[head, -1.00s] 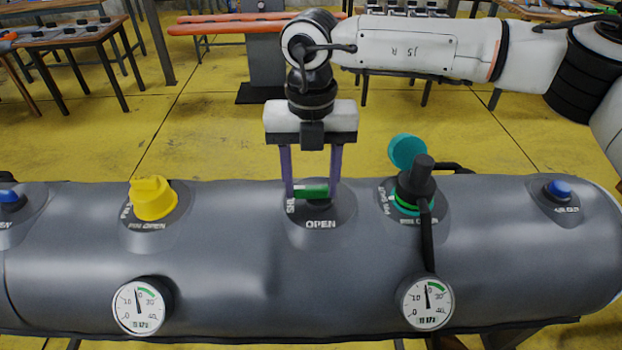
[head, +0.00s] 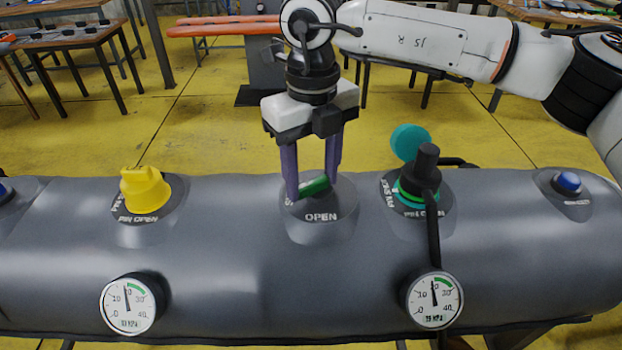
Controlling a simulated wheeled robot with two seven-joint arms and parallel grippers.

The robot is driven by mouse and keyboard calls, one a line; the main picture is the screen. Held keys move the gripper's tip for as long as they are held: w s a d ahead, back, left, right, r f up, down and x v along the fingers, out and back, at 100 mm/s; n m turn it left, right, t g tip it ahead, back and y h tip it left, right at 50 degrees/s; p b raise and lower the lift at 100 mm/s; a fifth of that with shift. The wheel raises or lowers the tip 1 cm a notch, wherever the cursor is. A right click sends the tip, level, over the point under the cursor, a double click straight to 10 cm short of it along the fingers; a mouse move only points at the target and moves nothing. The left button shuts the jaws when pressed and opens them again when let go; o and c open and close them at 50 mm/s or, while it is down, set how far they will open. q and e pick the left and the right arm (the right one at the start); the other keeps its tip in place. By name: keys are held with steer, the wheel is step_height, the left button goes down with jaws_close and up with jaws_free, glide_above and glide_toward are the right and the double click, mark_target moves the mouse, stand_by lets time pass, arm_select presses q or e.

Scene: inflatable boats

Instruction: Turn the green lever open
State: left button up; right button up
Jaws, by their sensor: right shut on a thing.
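The green lever (head: 315,187) sits on a round grey base (head: 320,228) marked OPEN, on top of the grey inflatable tube (head: 230,240). The lever lies slanted, its right end farther back than its left. My right gripper (head: 314,186) reaches down from above with its two purple fingers on either side of the lever, shut on it. The gripper's body is turned at a similar slant. The lettering at the left of the base is partly hidden by a finger. My left gripper is not in view.
A yellow cap (head: 145,189) stands left on the tube. A black valve fitting (head: 420,175) with a teal cap (head: 410,141) and hose stands close right of the gripper. Two pressure gauges sit in front, left (head: 128,305) and right (head: 434,300). A blue button (head: 568,181) is far right.

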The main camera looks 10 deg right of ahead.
steer(key=n+b, duration=0.1)
steer(key=n, duration=0.2)
steer(key=shift+s+d+f, duration=0.1)
steer(key=shift+s, duration=0.05)
steer(key=n, duration=0.1)
steer(key=n+b, duration=0.1)
steer(key=n, duration=0.1)
steer(key=shift+s+d+n, duration=0.15)
steer(key=shift+s+n, duration=0.05)
steer(key=shift+n, duration=0.1)
steer(key=n, duration=0.2)
steer(key=n+b, duration=0.1)
steer(key=shift+s+d+n, duration=0.1)
steer(key=shift+d+n, duration=0.1)
steer(key=shift+n, duration=0.2)
steer(key=shift+d+n, duration=0.1)
steer(key=shift+n, duration=0.6)
steer(key=shift+r, duration=0.2)
steer(key=o, duration=1.1)
steer(key=shift+c, duration=0.2)
